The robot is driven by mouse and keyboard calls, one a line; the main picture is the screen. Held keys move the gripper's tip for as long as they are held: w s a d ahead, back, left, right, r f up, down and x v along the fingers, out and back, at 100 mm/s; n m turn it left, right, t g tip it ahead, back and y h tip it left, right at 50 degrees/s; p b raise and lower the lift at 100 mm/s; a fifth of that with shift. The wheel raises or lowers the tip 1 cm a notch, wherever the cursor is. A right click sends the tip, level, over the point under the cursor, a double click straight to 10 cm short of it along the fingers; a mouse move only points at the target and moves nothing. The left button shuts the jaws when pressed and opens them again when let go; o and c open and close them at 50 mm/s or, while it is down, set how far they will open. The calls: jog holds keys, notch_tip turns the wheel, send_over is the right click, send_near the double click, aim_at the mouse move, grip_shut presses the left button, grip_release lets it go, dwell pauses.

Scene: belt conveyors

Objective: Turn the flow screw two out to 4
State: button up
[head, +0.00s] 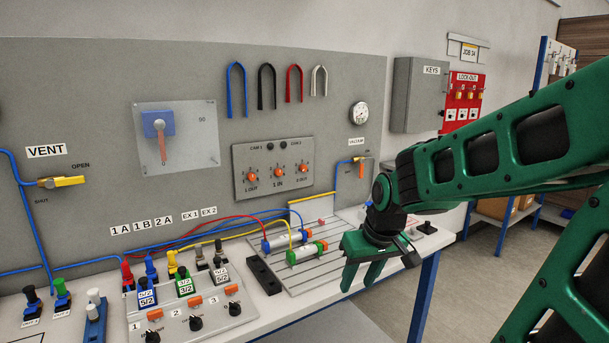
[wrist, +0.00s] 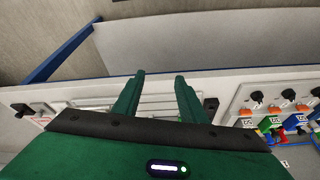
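The flow screw panel (head: 264,152) is a grey plate on the back board in the head view. It carries three orange screws over small scales. The right-hand screw (head: 304,169) has a label that seems to read 2 OUT; its setting is too small to read. My green gripper (head: 361,284) points down in front of the bench's right part, below and right of the panel and clear of it. In the wrist view my gripper (wrist: 160,74) has its two fingers apart with nothing between them. The panel is not visible in the wrist view.
A slotted plate (head: 335,262) with two cylinders (head: 306,252) lies on the bench left of my gripper. A valve block (head: 200,320) with black knobs and colored plugs stands front left. Blue, red and yellow hoses cross the bench. Open air lies before the panel.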

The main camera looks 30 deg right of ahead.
jog(key=w+r+n+t+y, duration=0.1)
jog(key=w+n+t, duration=0.15)
jog(key=w, duration=0.95)
jog(key=t, duration=1.2)
send_near(305, 169)
jog(key=w, duration=0.8)
jog(key=shift+a+r, duration=0.15)
jog(key=shift+a, duration=0.05)
jog(key=shift+c, duration=0.3)
jog(key=shift+d, duration=0.1)
grip_shut()
